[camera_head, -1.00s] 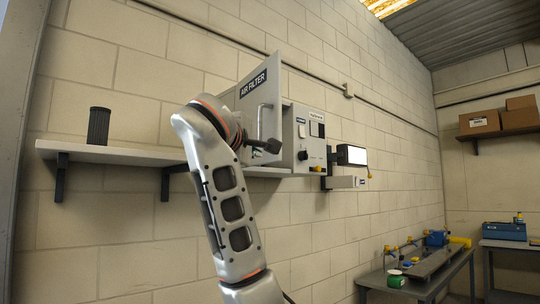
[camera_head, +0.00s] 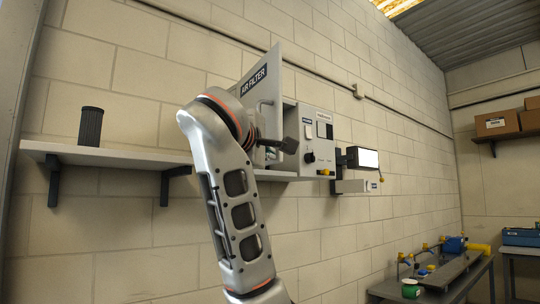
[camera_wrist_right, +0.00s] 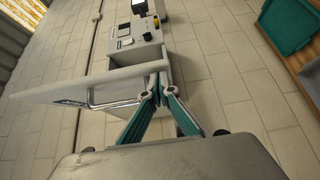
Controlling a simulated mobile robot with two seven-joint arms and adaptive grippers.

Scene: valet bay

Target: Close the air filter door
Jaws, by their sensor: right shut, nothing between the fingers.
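The air filter door (camera_head: 262,88) is a pale panel with a dark "AIR FILTER" label and a bar handle (camera_head: 258,104). It stands swung out from the grey wall unit (camera_head: 317,128). In the right wrist view the door (camera_wrist_right: 80,85) is seen nearly edge-on, its handle (camera_wrist_right: 112,105) curving towards my fingers. My right gripper (camera_wrist_right: 158,82) is shut and empty, its fingertips beside the door and in front of the unit. Whether they touch the door or handle I cannot tell. In the head view my right arm covers the door's lower left. My left gripper is not in view.
A shelf (camera_head: 130,154) runs along the wall, with a dark cylindrical filter (camera_head: 89,126) on its left end. A small screen (camera_head: 362,158) sits right of the unit. A bench (camera_head: 440,284) with parts stands lower right. In the wrist view a green bin (camera_wrist_right: 290,22) shows upper right.

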